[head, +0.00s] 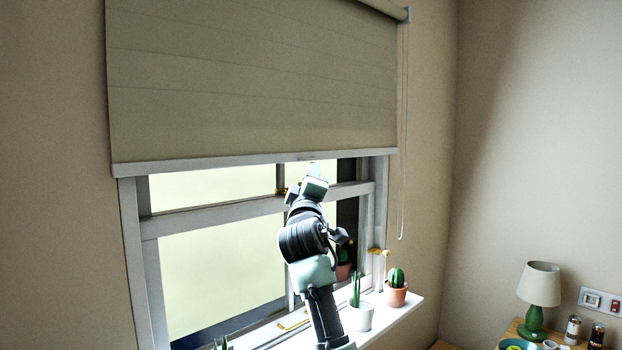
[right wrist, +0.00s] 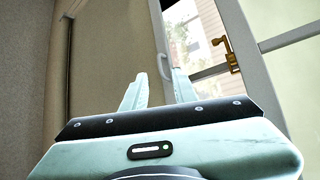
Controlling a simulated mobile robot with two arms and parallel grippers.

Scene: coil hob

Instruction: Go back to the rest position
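My right arm rises from the bottom of the head view in front of the window. Its gripper (head: 314,172) is up near the bottom bar of the beige roller blind (head: 250,75). In the right wrist view the two pale green fingers of this gripper (right wrist: 158,88) stand apart with nothing visibly held between them. A white curved handle (right wrist: 163,66) shows just past the fingertips; I cannot tell whether they touch it. My left gripper is not in view.
The window (head: 215,260) has a brass latch (right wrist: 225,52). On the white sill stand a potted cactus (head: 396,288) and a white pot (head: 358,317), close to my right arm. A green lamp (head: 538,292) and small jars (head: 573,329) stand at the lower right. A cord (head: 403,150) hangs beside the blind.

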